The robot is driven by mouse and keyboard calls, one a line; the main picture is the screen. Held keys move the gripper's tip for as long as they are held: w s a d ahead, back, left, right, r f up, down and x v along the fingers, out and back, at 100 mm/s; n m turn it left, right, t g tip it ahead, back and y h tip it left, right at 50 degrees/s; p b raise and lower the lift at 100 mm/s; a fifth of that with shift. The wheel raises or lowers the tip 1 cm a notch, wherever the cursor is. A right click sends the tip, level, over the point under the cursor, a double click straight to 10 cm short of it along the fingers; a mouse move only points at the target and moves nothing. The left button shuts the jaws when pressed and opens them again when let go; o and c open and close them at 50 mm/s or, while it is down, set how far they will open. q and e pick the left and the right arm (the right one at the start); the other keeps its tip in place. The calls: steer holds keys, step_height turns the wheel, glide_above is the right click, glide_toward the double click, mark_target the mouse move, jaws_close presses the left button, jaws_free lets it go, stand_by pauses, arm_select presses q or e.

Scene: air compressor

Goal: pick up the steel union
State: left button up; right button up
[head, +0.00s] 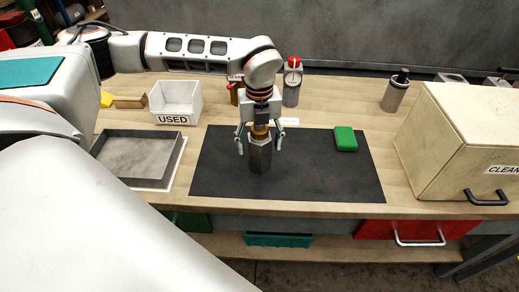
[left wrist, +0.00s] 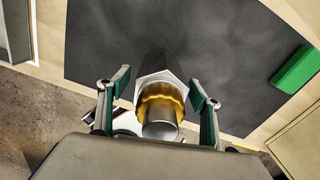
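The steel union (head: 260,157) stands upright on the dark mat (head: 320,178), a grey hexagonal body with a brass-coloured upper part. My left gripper (head: 259,147) is above it, pointing down, with one finger on each side of it. The fingers look apart from its sides. In the left wrist view the union (left wrist: 160,92) shows its brass part and a silver round end between the open fingertips (left wrist: 160,84). My right gripper is in neither view.
A grey tray (head: 171,164) and a white bin labelled USED (head: 174,103) are at left. A green block (head: 345,139) lies on the mat's right. A beige box (head: 450,150) stands at right. The mat's front is clear.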

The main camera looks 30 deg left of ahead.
arm_select(q)
steer(key=shift+r, duration=0.1)
jaws_close()
step_height(320, 180, up, 20)
steer(key=p, duration=0.1)
steer(key=shift+p, duration=0.4)
